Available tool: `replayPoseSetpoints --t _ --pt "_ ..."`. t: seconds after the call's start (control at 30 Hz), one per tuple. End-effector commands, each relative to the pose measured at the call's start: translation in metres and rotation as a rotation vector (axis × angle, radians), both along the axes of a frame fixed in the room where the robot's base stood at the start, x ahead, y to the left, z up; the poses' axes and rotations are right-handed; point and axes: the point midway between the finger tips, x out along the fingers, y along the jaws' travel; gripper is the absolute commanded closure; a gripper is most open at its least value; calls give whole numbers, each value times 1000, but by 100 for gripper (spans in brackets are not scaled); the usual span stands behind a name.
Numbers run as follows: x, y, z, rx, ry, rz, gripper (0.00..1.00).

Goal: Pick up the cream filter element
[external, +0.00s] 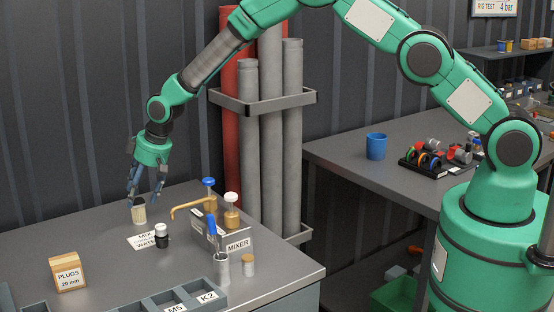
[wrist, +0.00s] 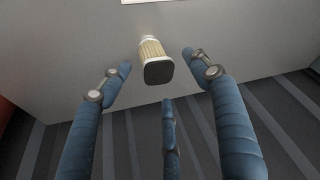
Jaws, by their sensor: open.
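The cream filter element (external: 139,215) stands upright on the grey table, near its back edge. It is pleated, with a dark end cap that faces my camera in the wrist view (wrist: 154,54). My gripper (external: 147,198) is just above it in the external view, fingers pointing down. In the wrist view my open blue fingers (wrist: 157,80) are spread to the left, right and below the filter element. I see no finger touching it. In the external view the fingers partly cover its top.
A white label card (external: 148,241) and a small dark bottle with a white cap (external: 161,236) are close to the filter element. A mixer box (external: 237,243) with a brass spout is to the right. A plugs box (external: 68,274) is front left.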

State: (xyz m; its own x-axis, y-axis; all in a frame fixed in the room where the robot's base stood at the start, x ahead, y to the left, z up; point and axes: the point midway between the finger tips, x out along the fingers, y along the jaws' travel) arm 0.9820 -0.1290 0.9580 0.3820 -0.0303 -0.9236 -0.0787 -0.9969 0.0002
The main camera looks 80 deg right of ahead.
Motion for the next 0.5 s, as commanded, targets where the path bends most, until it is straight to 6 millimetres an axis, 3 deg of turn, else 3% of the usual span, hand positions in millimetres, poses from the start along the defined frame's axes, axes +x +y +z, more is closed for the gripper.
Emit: replayPoseSetpoints --t 0.3,0.5 --pt "9 -2 -27 0 1 0 38" --pt "11 -2 -30 0 0 0 38"
